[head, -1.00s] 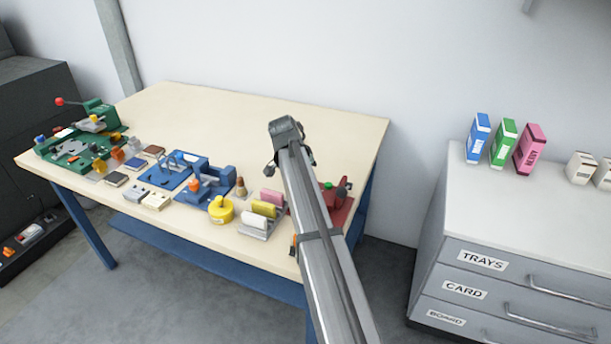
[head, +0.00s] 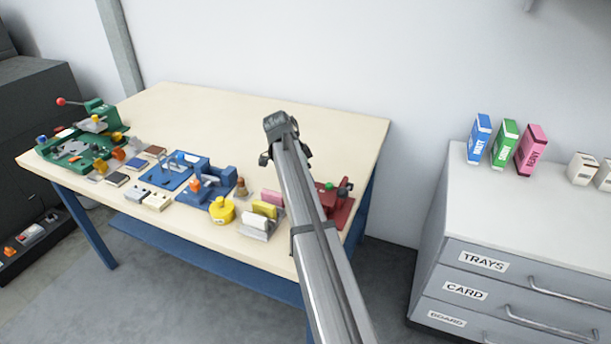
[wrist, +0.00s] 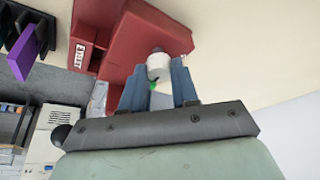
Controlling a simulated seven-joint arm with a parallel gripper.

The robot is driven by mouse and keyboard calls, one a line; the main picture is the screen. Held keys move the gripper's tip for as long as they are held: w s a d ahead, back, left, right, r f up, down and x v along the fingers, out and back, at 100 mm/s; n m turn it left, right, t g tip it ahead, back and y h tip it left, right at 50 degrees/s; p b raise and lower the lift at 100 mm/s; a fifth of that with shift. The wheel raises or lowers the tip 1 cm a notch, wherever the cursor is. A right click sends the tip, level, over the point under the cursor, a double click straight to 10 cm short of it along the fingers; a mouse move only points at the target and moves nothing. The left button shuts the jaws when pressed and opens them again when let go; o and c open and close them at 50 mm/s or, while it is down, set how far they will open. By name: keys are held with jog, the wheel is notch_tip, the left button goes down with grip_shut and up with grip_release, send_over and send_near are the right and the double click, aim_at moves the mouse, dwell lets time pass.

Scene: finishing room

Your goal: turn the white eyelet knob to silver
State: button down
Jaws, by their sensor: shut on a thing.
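The red eyelet machine (head: 341,212) stands at the right end of the bench in the head view, partly behind my arm. In the wrist view the red machine (wrist: 120,45) fills the upper middle and bears a label reading EYELET (wrist: 83,56). The white knob (wrist: 160,66) sits at the machine's near end, with a small green patch beside it. My gripper (wrist: 158,87) has its two blue fingers on either side of the white knob and is shut on it. The fingers hide part of the knob, and I cannot read its setting. My arm hides the gripper in the head view.
A green machine (head: 75,148) is at the far left. The back of the bench (head: 215,110) is clear.

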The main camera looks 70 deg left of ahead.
jog(key=c, duration=0.8)
grip_release()
jog(key=shift+c, duration=0.2)
jog(key=v, duration=1.3)
jog(key=shift+s+r, duration=0.2)
jog(key=shift+r, duration=0.1)
